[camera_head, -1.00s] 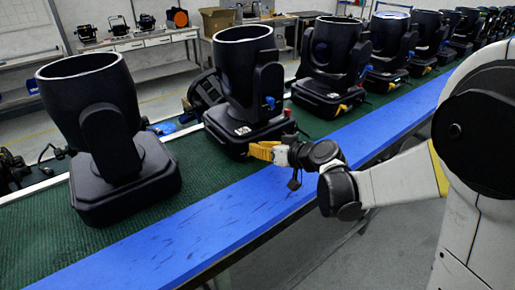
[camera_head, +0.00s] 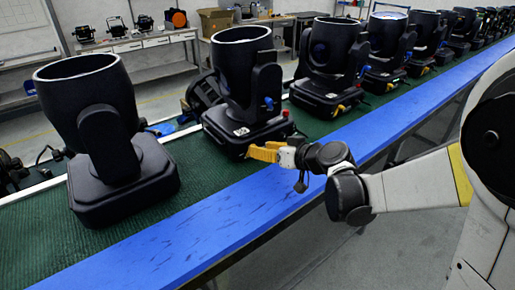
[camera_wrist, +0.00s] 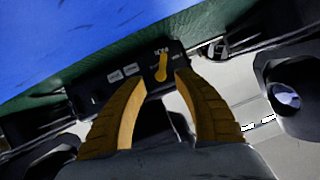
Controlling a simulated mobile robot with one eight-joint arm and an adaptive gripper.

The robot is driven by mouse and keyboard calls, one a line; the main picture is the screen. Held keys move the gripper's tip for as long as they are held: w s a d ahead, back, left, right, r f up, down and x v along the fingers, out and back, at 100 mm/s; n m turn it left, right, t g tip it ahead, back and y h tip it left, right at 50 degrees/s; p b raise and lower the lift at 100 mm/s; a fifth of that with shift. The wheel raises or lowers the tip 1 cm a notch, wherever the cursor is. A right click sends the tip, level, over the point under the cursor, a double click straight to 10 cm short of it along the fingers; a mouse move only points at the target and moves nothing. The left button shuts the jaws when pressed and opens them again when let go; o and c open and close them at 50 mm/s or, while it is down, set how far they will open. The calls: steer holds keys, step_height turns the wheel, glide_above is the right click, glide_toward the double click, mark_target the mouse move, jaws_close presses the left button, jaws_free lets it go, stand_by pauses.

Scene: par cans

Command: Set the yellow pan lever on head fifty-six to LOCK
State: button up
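The near moving head (camera_head: 246,95) that my gripper faces is black and stands upright on the green mat; I cannot read the number fifty-six on it. Its yellow pan lever (camera_wrist: 161,67) shows in the wrist view on a dark panel with small pale labels, too small to read surely. In the head view the lever is hidden or blends with my fingers. My gripper (camera_head: 257,152) has yellow fingers and is at the base's front right side. In the wrist view, my gripper (camera_wrist: 163,82) is open, with the lever between and just beyond its fingertips, apparently not touched.
Another black head (camera_head: 104,140) stands to the left, and a row of heads, starting with this one (camera_head: 334,70), runs back to the right. A blue bench edge (camera_head: 225,215) runs along the front. The floor in front of it is clear.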

steer(key=v, duration=0.9)
steer(key=shift+s+d, duration=0.15)
steer(key=shift+s, duration=0.05)
steer(key=shift+r, duration=0.15)
